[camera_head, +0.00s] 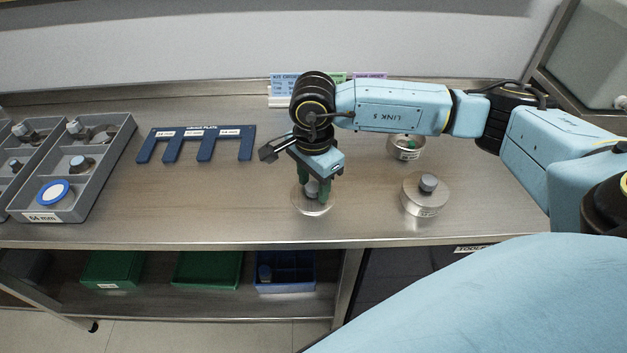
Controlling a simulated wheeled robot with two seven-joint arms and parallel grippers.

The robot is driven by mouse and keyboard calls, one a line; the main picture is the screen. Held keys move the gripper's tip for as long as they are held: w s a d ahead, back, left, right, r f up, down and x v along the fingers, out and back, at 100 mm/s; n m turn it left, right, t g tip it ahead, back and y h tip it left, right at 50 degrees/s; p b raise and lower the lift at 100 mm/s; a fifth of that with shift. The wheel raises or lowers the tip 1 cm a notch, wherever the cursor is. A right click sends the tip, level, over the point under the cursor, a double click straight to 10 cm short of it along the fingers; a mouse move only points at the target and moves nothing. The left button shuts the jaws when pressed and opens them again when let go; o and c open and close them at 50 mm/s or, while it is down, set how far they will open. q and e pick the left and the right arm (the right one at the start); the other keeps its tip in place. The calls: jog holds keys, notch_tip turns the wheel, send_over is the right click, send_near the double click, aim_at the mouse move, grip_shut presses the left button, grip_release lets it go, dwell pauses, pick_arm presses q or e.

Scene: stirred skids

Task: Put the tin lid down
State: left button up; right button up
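The tin lid (312,207) is a clear round disc with a dark grey knob. It is at the middle of the bench, near the front edge. My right gripper (312,188) points down over it, with its green fingers on both sides of the knob, and looks shut on it. I cannot tell whether the lid touches the bench top or is just above it. In front of that stands another round tin (424,203) with a grey knob on top. My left gripper is not in view.
Grey compartment trays (110,165) with small parts stand at the left. A blue slotted gauge plate (197,133) lies beside them. Small coloured cards (284,84) stand at the back. Green bins (207,270) and a blue bin (285,285) are on the shelf below. The bench left of the lid is clear.

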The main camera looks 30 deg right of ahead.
aim_at(314, 187)
jog(key=shift+o, duration=0.2)
notch_tip(314, 187, up, 12)
jog(key=p, duration=0.1)
jog(key=shift+r, duration=0.15)
dwell(0.4)
dwell(0.4)
